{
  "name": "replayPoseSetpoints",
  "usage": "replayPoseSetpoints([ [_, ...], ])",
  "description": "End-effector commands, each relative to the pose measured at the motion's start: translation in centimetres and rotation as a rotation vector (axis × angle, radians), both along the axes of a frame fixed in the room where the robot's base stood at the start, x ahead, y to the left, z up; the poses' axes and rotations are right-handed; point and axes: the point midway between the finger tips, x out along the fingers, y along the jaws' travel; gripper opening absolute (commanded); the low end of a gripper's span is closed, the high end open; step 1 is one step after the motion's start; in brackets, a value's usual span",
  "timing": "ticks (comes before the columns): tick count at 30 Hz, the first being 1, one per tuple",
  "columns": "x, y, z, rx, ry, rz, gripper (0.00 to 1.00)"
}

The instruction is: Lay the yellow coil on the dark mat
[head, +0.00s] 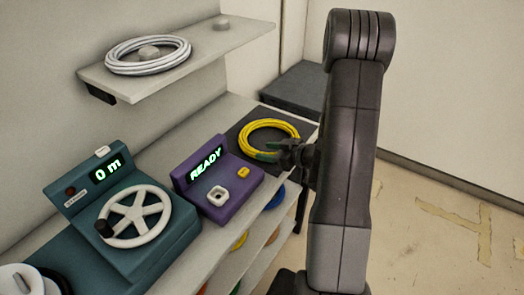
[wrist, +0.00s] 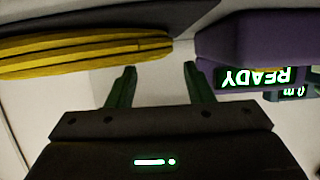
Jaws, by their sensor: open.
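The yellow coil (head: 270,123) lies flat on the dark mat (head: 256,112) at the far end of the counter in the head view. Its near right part is partly hidden by my gripper (head: 280,152). In the wrist view the coil (wrist: 85,50) shows edge-on at the upper left, beside the left finger. My gripper also shows there (wrist: 158,66), with its two green fingers apart and nothing between them. In the head view the gripper is at the near edge of the coil; I cannot tell whether it touches.
A purple device reading READY (head: 208,182) stands near the mat, with a teal crank device (head: 130,215) to its left. A white coil (head: 147,55) lies on the shelf (head: 215,42) above. Coloured items sit under the counter. The floor at right is clear.

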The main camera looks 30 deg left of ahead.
Motion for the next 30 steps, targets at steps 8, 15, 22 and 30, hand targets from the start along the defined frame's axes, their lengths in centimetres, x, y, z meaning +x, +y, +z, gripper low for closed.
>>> replayPoseSetpoints([
  [8, -0.2, -4.7, 1.8, 0.001, -0.001, -0.005, 0.47],
  [15, -0.5, -7.3, 2.7, 0.000, -0.001, -0.002, 0.47],
  [22, -0.6, -8.1, 3.0, 0.000, -0.001, 0.000, 0.47],
  [30, -0.6, -8.2, 3.0, 0.000, 0.000, 0.000, 0.47],
])
